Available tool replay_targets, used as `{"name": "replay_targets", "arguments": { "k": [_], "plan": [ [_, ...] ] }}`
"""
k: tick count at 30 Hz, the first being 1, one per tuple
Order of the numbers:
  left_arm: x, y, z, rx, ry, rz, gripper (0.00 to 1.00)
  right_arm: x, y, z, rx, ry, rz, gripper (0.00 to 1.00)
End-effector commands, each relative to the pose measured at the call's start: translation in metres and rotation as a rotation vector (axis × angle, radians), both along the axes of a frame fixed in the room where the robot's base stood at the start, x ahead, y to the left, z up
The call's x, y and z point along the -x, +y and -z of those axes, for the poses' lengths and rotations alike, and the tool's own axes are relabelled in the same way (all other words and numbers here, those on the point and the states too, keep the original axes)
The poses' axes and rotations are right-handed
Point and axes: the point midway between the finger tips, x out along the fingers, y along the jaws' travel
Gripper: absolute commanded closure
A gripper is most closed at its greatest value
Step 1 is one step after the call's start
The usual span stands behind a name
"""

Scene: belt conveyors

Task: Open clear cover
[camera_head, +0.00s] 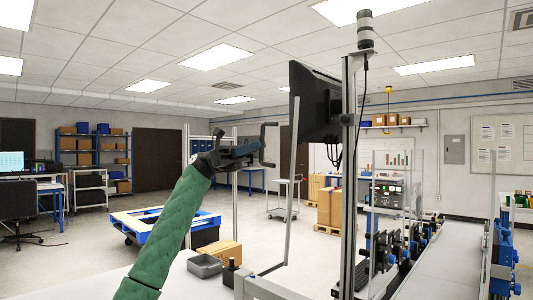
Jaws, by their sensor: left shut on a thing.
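My left gripper (257,149), on the green-sleeved arm from the lower left, is raised near the middle of the view. Its jaws are shut on a dark C-shaped handle (269,130). The clear cover is hard to make out; a pale upright edge (293,170) beside the handle may be part of it. How the handle joins the panel cannot be seen clearly. My right gripper is not in view.
A metal post (350,170) carries a dark monitor (315,103) and a stack light (365,28) close on the right. A conveyor (447,262) with blue-and-black units runs at the lower right.

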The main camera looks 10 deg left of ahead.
Motion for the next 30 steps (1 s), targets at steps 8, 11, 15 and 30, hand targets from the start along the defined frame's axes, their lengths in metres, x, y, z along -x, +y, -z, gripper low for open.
{"name": "replay_targets", "arguments": {
  "k": [8, 11, 15, 30],
  "plan": [
    [-0.0070, 0.0087, 0.0051, 0.026, 0.022, 0.002, 1.00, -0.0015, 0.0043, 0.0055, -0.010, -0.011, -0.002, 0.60],
    [-0.0071, 0.0090, 0.0053, 0.026, 0.022, 0.002, 1.00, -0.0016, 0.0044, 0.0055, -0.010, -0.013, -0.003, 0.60],
    [-0.0071, 0.0087, 0.0055, 0.026, 0.022, 0.002, 1.00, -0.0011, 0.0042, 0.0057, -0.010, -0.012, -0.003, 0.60],
    [-0.0072, 0.0100, 0.0041, 0.028, 0.021, 0.000, 0.67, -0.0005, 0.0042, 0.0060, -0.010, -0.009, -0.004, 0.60]
  ]
}}
